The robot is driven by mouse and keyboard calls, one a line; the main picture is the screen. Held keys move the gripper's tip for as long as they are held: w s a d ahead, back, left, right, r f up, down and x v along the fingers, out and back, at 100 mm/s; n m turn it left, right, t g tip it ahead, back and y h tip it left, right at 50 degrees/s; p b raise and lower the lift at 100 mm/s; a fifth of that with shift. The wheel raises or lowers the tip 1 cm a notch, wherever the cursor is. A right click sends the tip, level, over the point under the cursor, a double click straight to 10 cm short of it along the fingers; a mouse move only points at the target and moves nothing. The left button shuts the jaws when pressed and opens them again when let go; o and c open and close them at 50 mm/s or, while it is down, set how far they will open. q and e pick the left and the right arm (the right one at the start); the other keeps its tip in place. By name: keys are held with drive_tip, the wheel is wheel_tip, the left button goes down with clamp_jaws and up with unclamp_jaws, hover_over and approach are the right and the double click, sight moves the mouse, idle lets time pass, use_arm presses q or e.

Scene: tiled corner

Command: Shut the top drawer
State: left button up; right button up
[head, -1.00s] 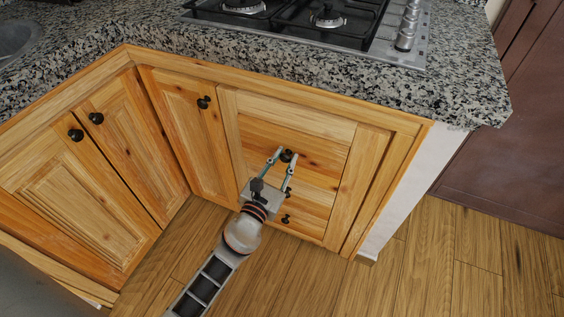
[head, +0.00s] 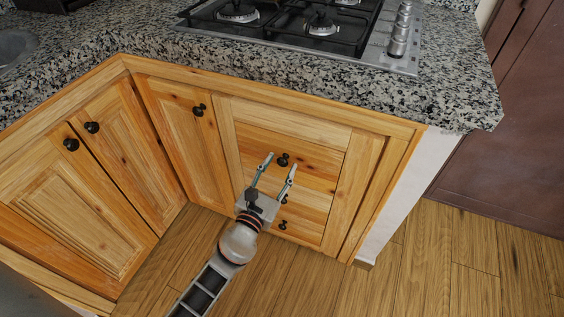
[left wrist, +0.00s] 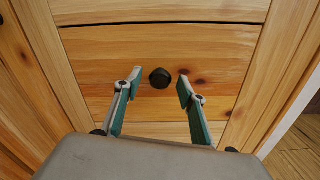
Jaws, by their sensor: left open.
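The top drawer (head: 318,157) is a knotty wooden front below a plain panel in the corner cabinet. Its front looks about level with the frame around it; I see no clear gap. Its round black knob (head: 283,160) also shows in the left wrist view (left wrist: 160,78). My left gripper (head: 281,162) is open, with one finger on each side of the knob in the picture and nothing held. In the left wrist view the knob appears between the fingertips (left wrist: 159,79), apart from both. How deep the tips reach is unclear. My right gripper is out of view.
Lower drawers with black knobs (head: 282,225) sit below. Cabinet doors (head: 120,150) with knobs stand at the left, shut. A granite counter (head: 300,65) with a gas hob (head: 320,22) overhangs the front. Wooden floor (head: 440,260) is clear at the lower right.

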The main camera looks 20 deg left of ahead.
use_arm(q)
drive_tip(key=s, duration=1)
drive_tip(key=shift+a, duration=0.15)
drive_tip(key=shift+w, duration=0.1)
